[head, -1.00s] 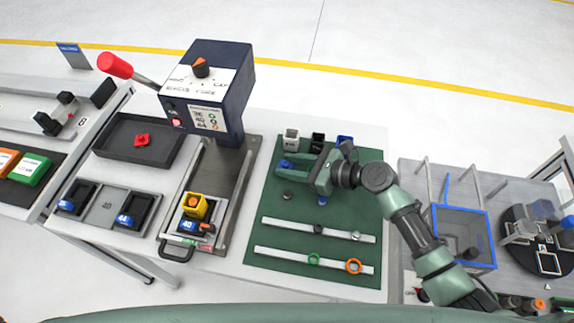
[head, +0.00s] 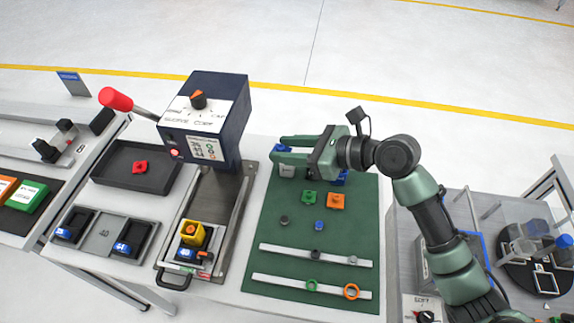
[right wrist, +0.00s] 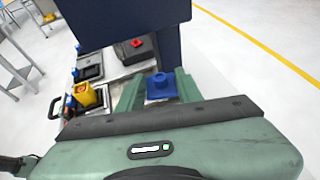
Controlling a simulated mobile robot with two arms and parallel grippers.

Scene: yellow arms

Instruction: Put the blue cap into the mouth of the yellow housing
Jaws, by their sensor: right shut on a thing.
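The blue cap (head: 282,148) is between the fingertips of my right gripper (head: 284,150), above the back left of the green mat. In the right wrist view the cap (right wrist: 160,87) shows as a blue block with a round raised top, between the two green fingers. The yellow housing (head: 195,232) stands to the left and nearer, in a holder on the press's track. An orange spot shows at its mouth. It also shows in the right wrist view (right wrist: 85,97), left of the gripper and well apart from the cap. My left gripper is not in view.
The dark blue press (head: 205,110) with a red-tipped lever stands over the track, left of my gripper. The green mat (head: 265,230) holds loose coloured pieces and two pale strips with rings. A dark tray (head: 110,165) with a red piece lies left of the press.

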